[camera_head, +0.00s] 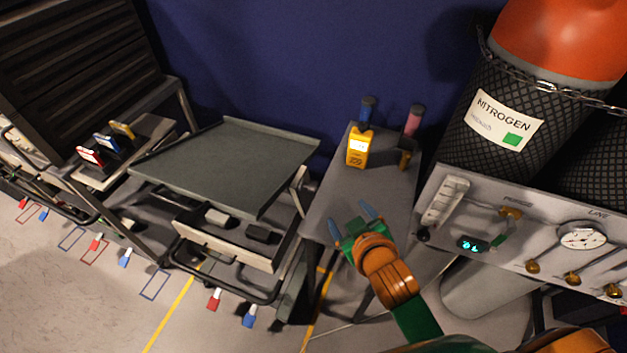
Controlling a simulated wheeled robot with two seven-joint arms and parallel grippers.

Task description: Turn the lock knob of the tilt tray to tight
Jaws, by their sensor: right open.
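The tilt tray (225,160) is a flat grey-green tray with a low rim. It sits tilted on a dark cart left of centre. A pale bracket (301,182) shows at its right side; I cannot make out the lock knob or its setting. My right gripper (350,217) is green and orange with blue fingertips. It is open and empty, to the right of the tray and apart from it, over the front of a narrow grey table. My left gripper is not in view.
The narrow grey table (375,190) carries a yellow meter (359,148) and capped cylinders at its back. A gauge panel (525,235) and chained nitrogen cylinder (505,115) stand right. An open drawer (228,245) juts below the tray. Red and blue tags hang low.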

